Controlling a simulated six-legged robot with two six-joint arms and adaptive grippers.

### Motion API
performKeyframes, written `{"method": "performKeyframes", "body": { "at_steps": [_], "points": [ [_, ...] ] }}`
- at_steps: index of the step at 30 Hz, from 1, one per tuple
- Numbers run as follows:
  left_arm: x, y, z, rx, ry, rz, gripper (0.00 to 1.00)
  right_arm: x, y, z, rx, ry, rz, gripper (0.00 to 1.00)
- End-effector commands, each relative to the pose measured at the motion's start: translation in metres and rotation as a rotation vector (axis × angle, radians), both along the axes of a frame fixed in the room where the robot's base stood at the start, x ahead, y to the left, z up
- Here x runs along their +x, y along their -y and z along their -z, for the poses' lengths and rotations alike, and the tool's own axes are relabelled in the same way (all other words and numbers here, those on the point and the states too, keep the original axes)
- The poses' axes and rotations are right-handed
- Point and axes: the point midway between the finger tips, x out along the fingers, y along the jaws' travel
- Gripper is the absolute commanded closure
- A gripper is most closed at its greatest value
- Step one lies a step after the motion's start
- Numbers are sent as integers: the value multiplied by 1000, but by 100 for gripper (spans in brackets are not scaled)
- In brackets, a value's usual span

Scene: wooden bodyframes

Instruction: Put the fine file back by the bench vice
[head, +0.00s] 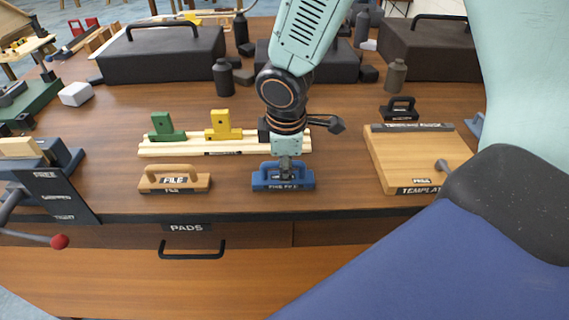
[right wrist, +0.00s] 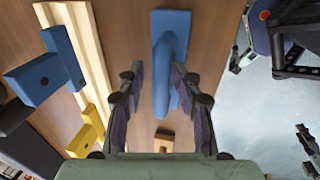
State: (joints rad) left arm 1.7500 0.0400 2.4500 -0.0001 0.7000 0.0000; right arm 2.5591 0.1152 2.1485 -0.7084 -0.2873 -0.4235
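The fine file (head: 268,181), a blue block with an arched handle labelled FINE FILE, lies on the bench near its front edge. It also shows in the right wrist view (right wrist: 165,22). My right gripper (head: 284,162) points down over its handle. In the right wrist view its fingers (right wrist: 157,75) stand apart around the handle; I cannot tell whether they touch it. The bench vice (head: 60,185), dark with labels and a red-tipped lever, is at the left edge. Dark jointed pieces at the right wrist view's right edge may be my left gripper (right wrist: 306,140); its state is unclear.
A wooden FILE block (head: 190,183) lies between vice and fine file. Behind is a pale rail (head: 195,147) with green (head: 162,128) and yellow (head: 222,128) blocks. A template board (head: 400,160) lies at right. A PADS drawer (head: 240,238) is below the front edge.

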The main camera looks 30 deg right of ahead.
Motion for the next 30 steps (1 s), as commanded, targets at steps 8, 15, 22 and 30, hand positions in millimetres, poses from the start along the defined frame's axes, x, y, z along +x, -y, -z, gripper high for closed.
{"method": "performKeyframes", "body": {
  "at_steps": [8, 15, 22, 30],
  "points": [
    [0, 0, -10, 0, 0, 0, 60, -1, -1, -14, -1, 2, 0, 65],
    [0, 0, -34, 0, 0, 0, 60, -9, -5, -65, -1, 4, 0, 65],
    [0, 0, -50, 0, 0, 0, 60, -17, -10, -105, -1, 3, 0, 65],
    [0, 0, -55, 0, 0, 0, 60, -22, -12, -123, -1, -1, -1, 65]
  ]
}}
